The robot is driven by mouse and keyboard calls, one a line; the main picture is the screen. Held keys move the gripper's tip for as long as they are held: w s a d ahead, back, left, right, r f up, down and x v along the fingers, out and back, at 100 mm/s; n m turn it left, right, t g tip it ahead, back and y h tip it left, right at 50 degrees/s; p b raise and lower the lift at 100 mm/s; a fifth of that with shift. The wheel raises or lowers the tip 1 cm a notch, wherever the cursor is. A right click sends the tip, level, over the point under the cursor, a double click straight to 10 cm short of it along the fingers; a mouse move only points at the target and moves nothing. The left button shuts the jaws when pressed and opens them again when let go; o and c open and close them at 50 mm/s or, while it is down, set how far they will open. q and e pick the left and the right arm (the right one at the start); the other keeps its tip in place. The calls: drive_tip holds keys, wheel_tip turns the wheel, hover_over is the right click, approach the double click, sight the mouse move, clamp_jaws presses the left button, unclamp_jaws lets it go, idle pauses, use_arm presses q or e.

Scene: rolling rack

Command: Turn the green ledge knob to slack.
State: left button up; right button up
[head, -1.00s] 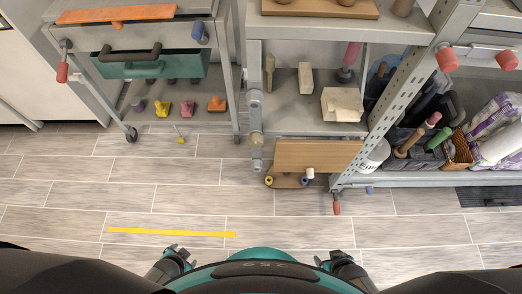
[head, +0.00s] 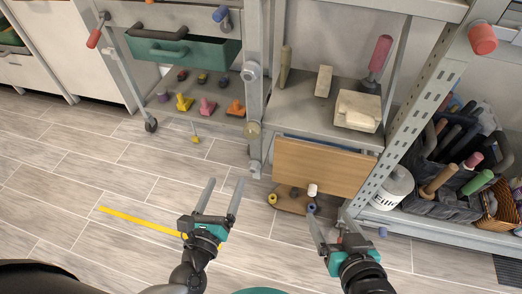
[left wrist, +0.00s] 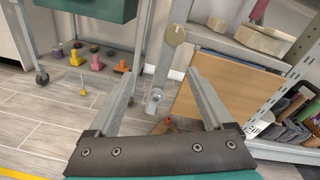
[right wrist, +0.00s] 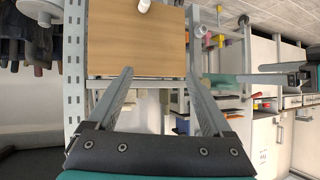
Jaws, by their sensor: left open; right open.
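No plainly green knob stands out. A round olive-tan knob (head: 252,131) sits on the rack's front post; it also shows in the left wrist view (left wrist: 175,35), above and between the fingers. A brown wooden panel (head: 325,166) hangs beside that post, with a white knob (head: 312,190) at its lower edge. My left gripper (head: 220,190) is open and empty, below and left of the olive-tan knob and apart from it. My right gripper (head: 335,225) is open and empty, below the panel; its wrist view shows the panel (right wrist: 137,40) ahead.
A cart with a green drawer (head: 185,52) stands at the left, several coloured pegs on its lower shelf. A crate of dark items (head: 455,205) and a white bucket (head: 392,188) stand at the right. A small board (head: 292,200) sits low under the panel.

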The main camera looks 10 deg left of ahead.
use_arm(q)
drive_tip(key=d+r+m+t, duration=0.1)
drive_tip(key=d+r, duration=0.1)
drive_tip(key=b, duration=0.3)
approach(251, 135)
drive_tip(key=shift+h, duration=0.3)
drive_tip(key=w, duration=0.8)
drive_tip(key=shift+a, duration=0.1)
drive_tip(key=shift+w+r, duration=0.1)
drive_tip(key=shift+w, duration=0.55)
use_arm(e)
drive_tip(key=shift+s+a+r+m+t+y, duration=0.2)
drive_tip(key=shift+a+r+t+y, duration=0.25)
drive_tip(key=shift+r+t, duration=0.4)
drive_tip(key=shift+s+a+r+m+t+y, duration=0.15)
drive_tip(key=shift+a+r+t+y, duration=0.15)
drive_tip(key=shift+a+r+t, duration=0.5)
drive_tip(key=shift+s+a+r+m+t+y, duration=0.2)
drive_tip(key=shift+a+r+t+y, duration=0.15)
drive_tip(key=shift+r+t, duration=0.5)
drive_tip(key=shift+f, duration=0.15)
use_arm(q)
clamp_jaws()
